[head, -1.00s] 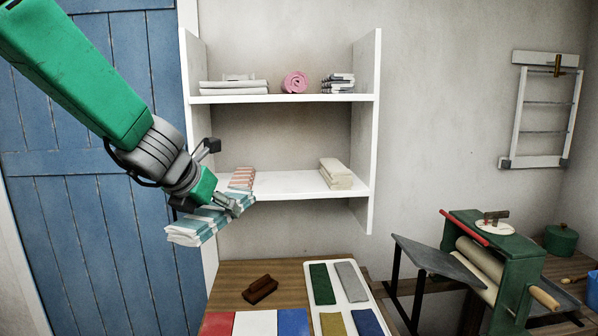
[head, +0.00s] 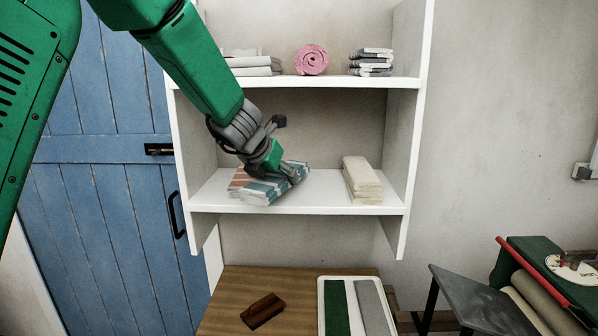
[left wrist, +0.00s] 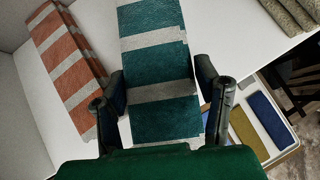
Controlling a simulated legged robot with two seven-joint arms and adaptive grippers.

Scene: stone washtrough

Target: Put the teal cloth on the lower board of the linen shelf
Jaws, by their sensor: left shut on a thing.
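The teal cloth (head: 270,188) is a folded stack with teal and pale stripes, over the lower board (head: 325,202) of the white linen shelf. My left gripper (head: 282,172) is shut on it. In the left wrist view the teal cloth (left wrist: 160,75) lies between the two fingers of my left gripper (left wrist: 165,105). Whether the cloth touches the board is hard to tell. An orange-striped cloth (head: 240,180) lies just left of it on the same board, partly hidden; it also shows in the left wrist view (left wrist: 68,70). My right gripper is not in view.
A cream folded stack (head: 361,180) lies on the lower board's right part, with bare board between it and the teal cloth. The upper board (head: 310,82) above holds a pink roll (head: 311,60) and folded linens. A brown block (head: 262,311) lies on the wooden table below.

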